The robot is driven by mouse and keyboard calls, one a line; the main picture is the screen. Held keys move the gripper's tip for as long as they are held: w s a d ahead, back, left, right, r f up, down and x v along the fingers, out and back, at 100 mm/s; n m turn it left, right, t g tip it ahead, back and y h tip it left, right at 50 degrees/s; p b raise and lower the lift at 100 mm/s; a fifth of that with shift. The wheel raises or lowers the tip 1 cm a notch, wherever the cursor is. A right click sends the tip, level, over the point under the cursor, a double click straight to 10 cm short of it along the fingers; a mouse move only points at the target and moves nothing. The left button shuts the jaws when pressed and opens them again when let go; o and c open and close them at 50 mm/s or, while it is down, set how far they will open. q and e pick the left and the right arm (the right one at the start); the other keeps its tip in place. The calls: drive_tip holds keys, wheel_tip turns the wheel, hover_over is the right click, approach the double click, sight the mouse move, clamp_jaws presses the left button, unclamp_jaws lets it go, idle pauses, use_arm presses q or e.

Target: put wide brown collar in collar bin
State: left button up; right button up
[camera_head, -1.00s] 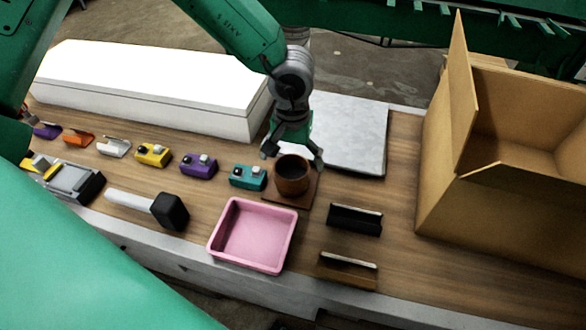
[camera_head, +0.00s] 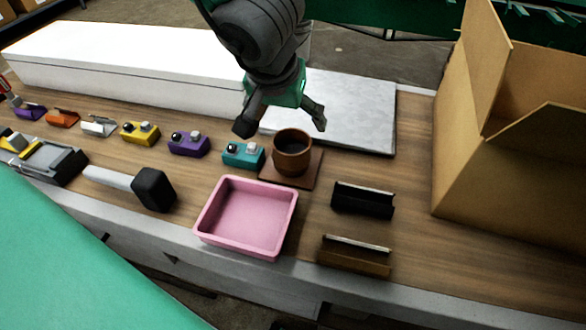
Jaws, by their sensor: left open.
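The wide brown collar (camera_head: 292,154) is a round, open-topped brown ring standing upright on a flat brown square plate (camera_head: 309,175), right of the middle of the bench. My left gripper (camera_head: 281,120) is open and empty, with its fingers spread above and behind the collar, apart from it as far as I can see. A pink square tray (camera_head: 246,218), which may be the collar bin, sits empty just in front of the collar and to its left. My right gripper is not in view.
A teal block (camera_head: 243,154) stands close left of the collar, in a row of coloured blocks. A black-headed mallet (camera_head: 153,189) lies left of the tray. Black (camera_head: 362,199) and brown (camera_head: 354,256) holders stand right. A cardboard box (camera_head: 480,165) fills the right side.

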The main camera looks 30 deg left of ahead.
use_arm(q)
drive_tip(key=b, duration=0.4)
hover_over(293, 148)
drive_tip(key=s, duration=0.2)
drive_tip(key=f, duration=0.7)
drive_tip(key=shift+s+d+f, duration=0.1)
drive_tip(key=shift+d+f, duration=0.1)
drive_tip(key=shift+f, duration=0.15)
drive_tip(key=shift+b+x, duration=1.5)
drive_tip(key=shift+x, duration=1.25)
drive_tip(key=shift+d+r, duration=0.1)
drive_tip(key=shift+r, duration=0.05)
drive_tip(key=c, duration=1.3)
